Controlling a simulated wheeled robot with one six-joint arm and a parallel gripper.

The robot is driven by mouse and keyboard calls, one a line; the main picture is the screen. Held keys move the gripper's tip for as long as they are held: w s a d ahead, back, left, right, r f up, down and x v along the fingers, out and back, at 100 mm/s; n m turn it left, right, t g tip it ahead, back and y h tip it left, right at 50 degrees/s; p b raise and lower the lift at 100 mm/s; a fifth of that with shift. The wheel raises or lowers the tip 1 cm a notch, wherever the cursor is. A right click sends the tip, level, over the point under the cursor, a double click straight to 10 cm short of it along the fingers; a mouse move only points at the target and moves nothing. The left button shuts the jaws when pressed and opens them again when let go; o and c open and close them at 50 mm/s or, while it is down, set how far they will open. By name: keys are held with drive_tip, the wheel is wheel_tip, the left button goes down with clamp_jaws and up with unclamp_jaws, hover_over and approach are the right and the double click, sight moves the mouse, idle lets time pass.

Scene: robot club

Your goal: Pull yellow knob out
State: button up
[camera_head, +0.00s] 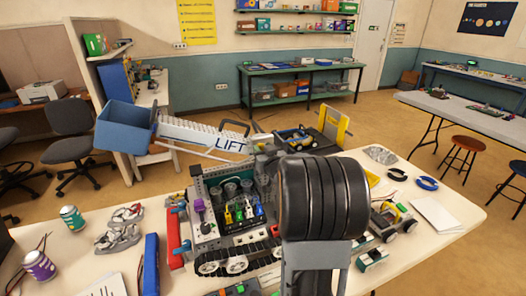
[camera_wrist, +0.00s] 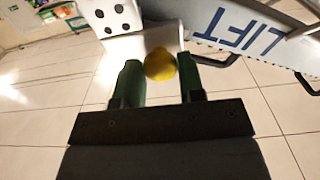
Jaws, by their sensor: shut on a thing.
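The yellow knob (camera_wrist: 160,64) is a small round ball in the wrist view, just in front of a pale block face. My gripper (camera_wrist: 160,76) has two green fingers, one on each side of the knob, and is shut on it. The knob's stem and far side are hidden. In the head view my thick black arm link covers the area around the gripper, and I cannot make out the knob there.
A grey-white boom marked LIFT (camera_head: 200,134) with a blue bucket (camera_head: 122,128) extends left from a tracked machine (camera_head: 236,213) on the table. A white block with black dots (camera_wrist: 112,15) is close by in the wrist view. Loose parts crowd the table.

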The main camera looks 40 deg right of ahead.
clamp_jaws()
drive_tip(key=shift+b+v, duration=0.55)
drive_tip(key=shift+v, duration=0.75)
drive_tip(key=shift+w+f, duration=0.15)
drive_tip(key=shift+o, duration=0.8)
unclamp_jaws()
drive_tip(key=o, duration=0.3)
drive_tip(key=shift+s, duration=0.25)
drive_tip(key=shift+o, duration=0.6)
drive_tip(key=shift+w, duration=0.1)
